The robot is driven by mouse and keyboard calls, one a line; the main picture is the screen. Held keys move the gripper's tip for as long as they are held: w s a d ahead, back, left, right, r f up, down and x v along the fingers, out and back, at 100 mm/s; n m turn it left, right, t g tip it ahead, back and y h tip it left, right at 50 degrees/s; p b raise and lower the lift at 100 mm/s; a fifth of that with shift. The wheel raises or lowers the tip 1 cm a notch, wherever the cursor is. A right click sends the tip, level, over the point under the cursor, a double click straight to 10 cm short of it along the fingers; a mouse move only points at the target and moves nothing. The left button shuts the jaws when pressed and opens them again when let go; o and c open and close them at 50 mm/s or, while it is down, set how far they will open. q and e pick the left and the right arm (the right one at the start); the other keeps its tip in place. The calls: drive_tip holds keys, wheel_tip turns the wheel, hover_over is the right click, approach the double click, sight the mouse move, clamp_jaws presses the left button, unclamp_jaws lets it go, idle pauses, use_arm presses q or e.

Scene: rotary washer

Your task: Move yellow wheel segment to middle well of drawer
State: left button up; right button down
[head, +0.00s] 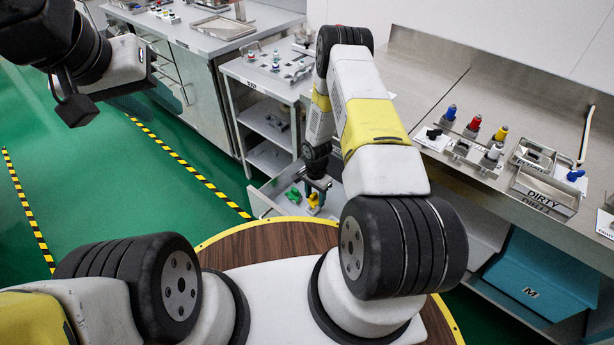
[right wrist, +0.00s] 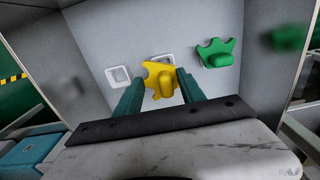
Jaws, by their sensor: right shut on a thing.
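The yellow wheel segment (right wrist: 158,80) is held between the two fingers of my right gripper (right wrist: 163,84). The segment also shows low in the head view (head: 313,200), under my right gripper (head: 317,188). It is over the open grey drawer (head: 257,202), in front of the middle white-rimmed well (right wrist: 165,59) in the wrist view. I cannot tell whether it touches the drawer floor. The left well (right wrist: 118,77) is empty. A green wheel segment (right wrist: 217,53) lies at the right, hiding any well there. My left gripper (head: 76,108) is at upper left, its fingers unclear.
A shelf cart (head: 268,85) stands behind the drawer. A steel counter at right holds coloured-top parts (head: 474,124) and a DIRTY tray (head: 545,192). A blue bin (head: 540,275) sits below it. Green floor is clear at left.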

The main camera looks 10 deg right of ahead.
sight(315, 201)
wheel_tip(315, 201, down, 4)
drive_tip(key=shift+f, duration=0.1)
drive_tip(key=c, duration=0.7)
unclamp_jaws()
